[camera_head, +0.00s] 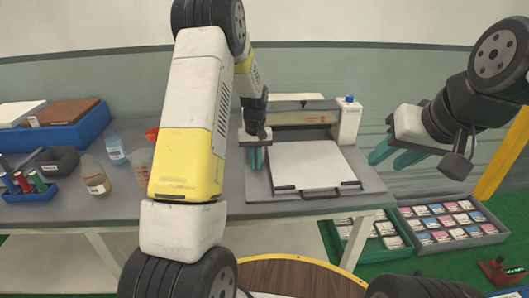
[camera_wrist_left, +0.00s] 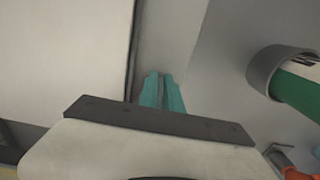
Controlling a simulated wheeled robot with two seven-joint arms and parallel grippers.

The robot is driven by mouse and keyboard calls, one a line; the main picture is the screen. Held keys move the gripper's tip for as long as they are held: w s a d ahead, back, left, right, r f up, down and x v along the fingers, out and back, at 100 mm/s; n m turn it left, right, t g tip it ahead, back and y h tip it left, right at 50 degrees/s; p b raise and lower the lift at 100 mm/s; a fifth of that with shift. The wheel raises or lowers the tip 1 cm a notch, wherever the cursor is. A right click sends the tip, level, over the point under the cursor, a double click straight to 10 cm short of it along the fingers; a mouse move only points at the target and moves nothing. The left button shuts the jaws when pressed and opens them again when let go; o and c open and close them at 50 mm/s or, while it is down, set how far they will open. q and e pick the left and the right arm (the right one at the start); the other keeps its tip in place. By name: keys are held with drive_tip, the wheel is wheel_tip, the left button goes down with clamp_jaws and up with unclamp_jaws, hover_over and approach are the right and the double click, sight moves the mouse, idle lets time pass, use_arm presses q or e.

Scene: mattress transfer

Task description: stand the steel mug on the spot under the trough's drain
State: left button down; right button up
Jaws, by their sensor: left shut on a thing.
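My left gripper (camera_head: 255,158) points down at the left edge of the flat white machine on the table. In the left wrist view its two teal fingers (camera_wrist_left: 163,92) are nearly together. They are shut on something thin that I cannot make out. My right gripper (camera_head: 392,155) is open and empty, off the right end of the table. I cannot clearly identify a steel mug, trough or drain. A green cylinder with a grey collar (camera_wrist_left: 280,72) shows at the right of the left wrist view, apart from the fingers.
The white machine (camera_head: 308,165) has a front bar and a blue-topped post (camera_head: 348,102). Bottles (camera_head: 95,175), a beaker (camera_head: 140,163), a spool rack (camera_head: 30,188) and a blue tray (camera_head: 60,137) stand at left. Crates (camera_head: 450,245) lie on the floor at right. My left arm hides mid-table.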

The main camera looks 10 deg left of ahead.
use_arm(q)
drive_tip(key=shift+f, duration=0.1)
drive_tip(key=c, duration=1.5)
unclamp_jaws()
drive_tip(key=shift+o, duration=0.2)
wheel_tip(320, 180, up, 8)
drive_tip(key=shift+f, duration=0.2)
drive_tip(key=s+r+t, duration=0.1)
drive_tip(key=s+r, duration=0.4)
drive_tip(key=r, duration=0.4)
drive_tip(key=s+d+r+m+t, duration=0.1)
drive_tip(key=s+r, duration=0.2)
drive_tip(key=s, duration=0.5)
drive_tip(key=s+d+r+m+t+h, duration=0.1)
drive_tip(key=s+r, duration=0.3)
drive_tip(key=s, duration=0.4)
drive_tip(key=s+d+r+m+t+h, duration=0.1)
drive_tip(key=s+r+t, duration=0.2)
drive_tip(key=s, duration=0.5)
drive_tip(key=shift+s+d+r+m, duration=0.15)
drive_tip(key=shift+s+d+m, duration=0.05)
drive_tip(key=shift+d+m, duration=0.15)
